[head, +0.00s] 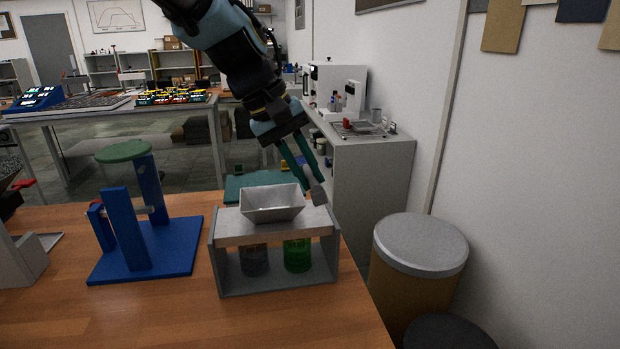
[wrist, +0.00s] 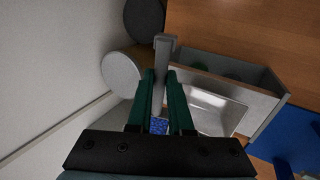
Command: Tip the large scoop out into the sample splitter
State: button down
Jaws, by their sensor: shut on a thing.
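The sample splitter is a grey stand (head: 225,262) with an open, sloped hopper (head: 272,205) on top. Under its top stand a dark-filled container (head: 254,260) and a green one (head: 297,255). My gripper (head: 306,178) points down just right of the hopper, above the stand's right end. Its green fingers are shut on a narrow grey piece (head: 318,194), apparently the scoop. In the wrist view the grey piece (wrist: 164,58) runs between the fingers (wrist: 160,78), with a speckled blue patch (wrist: 159,126) nearer the palm. Whether the scoop holds material is unclear. The hopper (wrist: 212,108) looks empty.
A blue stand (head: 125,235) with a green round top is left of the splitter. A green flat item (head: 262,184) lies behind it. A lidded bin (head: 420,245) stands right of the table edge, near the wall. The wooden table's front is clear.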

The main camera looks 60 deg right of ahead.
jog(key=shift+w+a+f+g+h+b, duration=0.2)
jog(key=shift+w+a+g+h+b, duration=0.25)
jog(key=shift+b, duration=1.45)
jog(key=shift+w+a+f+g+h+b, duration=0.1)
jog(key=shift+w+f+g+h+b, duration=0.4)
jog(key=shift+b, duration=1.35)
jog(key=shift+w+a+f+g+h+b, duration=0.15)
jog(key=shift+w+a+g+h+b, duration=0.4)
jog(key=shift+b, duration=1.9)
jog(key=shift+w+a+f+g+h+b, duration=0.1)
jog(key=shift+f+g+h+b, duration=0.2)
jog(key=shift+g+b, duration=1.35)
jog(key=shift+w+a+f+t+h+b, duration=0.1)
jog(key=shift+w+a+h+b, duration=0.3)
jog(key=shift+b, duration=2.8)
jog(key=shift+w+a+f+g+h+b, duration=0.15)
jog(key=shift+w+f+g+h+b, duration=0.45)
jog(key=shift+b, duration=2.1)
jog(key=shift+s+a+f+g+h+b, duration=0.15)
jog(key=shift+g+h+b, duration=0.85)
jog(key=shift+b, duration=1.65)
jog(key=shift+w+a+g+h+b, duration=0.15)
jog(key=shift+g+b, duration=0.35)
jog(key=shift+b, duration=0.8)
jog(key=shift+w+d+g+h+b, duration=0.1)
jog(key=shift+g+h+b, duration=0.25)
jog(key=shift+b, duration=0.95)
